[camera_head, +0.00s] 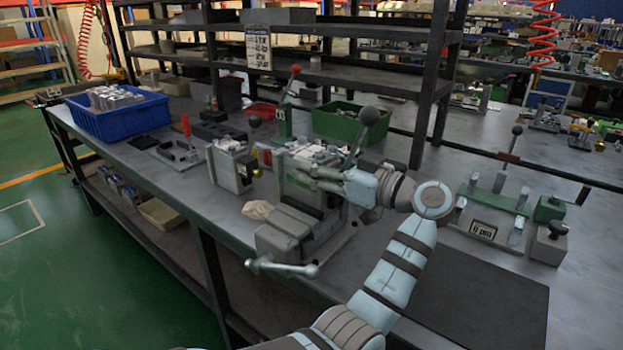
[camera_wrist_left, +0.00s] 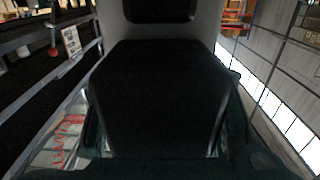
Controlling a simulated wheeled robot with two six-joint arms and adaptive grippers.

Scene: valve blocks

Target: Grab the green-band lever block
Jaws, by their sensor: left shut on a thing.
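My left gripper (camera_head: 318,172) reaches in over the vise on the bench and is shut on a lever block (camera_head: 300,158), mostly hidden behind its fingers. A lever with a black ball knob (camera_head: 368,116) rises beside the gripper and seems to belong to this block. Green shows just below the fingers, but I cannot tell whether it is the block's band or part of the vise. In the left wrist view a large dark block face (camera_wrist_left: 160,95) fills the middle, very close. My right gripper is not in view.
A grey vise (camera_head: 285,235) with a handle stands under the gripper. Another lever block (camera_head: 230,165) stands left of it. A blue crate (camera_head: 118,118) holds metal parts at the far left. A green bin (camera_head: 345,126) is behind; a green-topped fixture (camera_head: 490,208) stands right. A dark mat (camera_head: 480,300) is bare.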

